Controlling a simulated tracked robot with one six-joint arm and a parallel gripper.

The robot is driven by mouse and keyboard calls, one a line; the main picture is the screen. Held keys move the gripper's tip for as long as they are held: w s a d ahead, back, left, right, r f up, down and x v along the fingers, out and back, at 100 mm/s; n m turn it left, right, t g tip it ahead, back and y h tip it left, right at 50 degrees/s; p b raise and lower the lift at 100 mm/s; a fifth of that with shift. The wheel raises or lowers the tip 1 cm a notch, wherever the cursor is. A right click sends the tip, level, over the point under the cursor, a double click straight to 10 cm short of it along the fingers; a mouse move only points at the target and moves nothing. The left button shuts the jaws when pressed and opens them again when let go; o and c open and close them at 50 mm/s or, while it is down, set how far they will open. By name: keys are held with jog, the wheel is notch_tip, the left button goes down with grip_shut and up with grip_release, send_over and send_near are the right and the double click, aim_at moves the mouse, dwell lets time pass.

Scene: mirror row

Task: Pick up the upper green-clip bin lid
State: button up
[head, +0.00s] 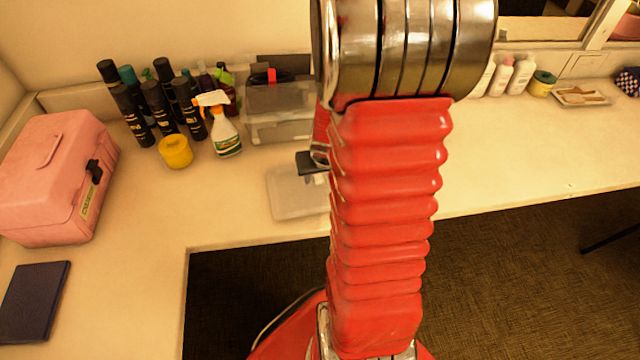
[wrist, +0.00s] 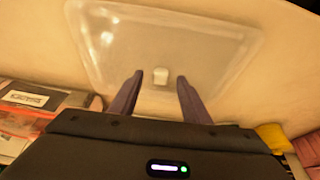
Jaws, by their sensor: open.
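A clear, rounded rectangular lid (wrist: 205,50) lies flat on the pale counter in the wrist view. It also shows in the head view (head: 292,195), partly hidden by my arm. My gripper (wrist: 160,80) is open over the lid's near part, with one dark finger on each side of the tab. Nothing is held. Whether the fingertips touch the lid cannot be told. In the head view, my arm hides most of the gripper.
Clear stacked bins (head: 280,122) stand behind the lid. A spray bottle (head: 225,135), a yellow tub (head: 175,151) and several dark bottles (head: 160,105) stand to the left. A pink case (head: 55,180) is farther left. The counter's front edge is close; the right side is mostly clear.

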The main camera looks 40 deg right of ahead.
aim_at(318, 180)
jog(key=shift+w+d+f, duration=0.15)
jog(key=shift+w+f, duration=0.05)
jog(key=shift+f, duration=0.35)
grip_shut()
dwell(0.5)
jog(key=shift+r, duration=0.15)
notch_tip(318, 180, up, 10)
dwell(0.8)
jog(key=shift+w, duration=0.1)
dwell(0.4)
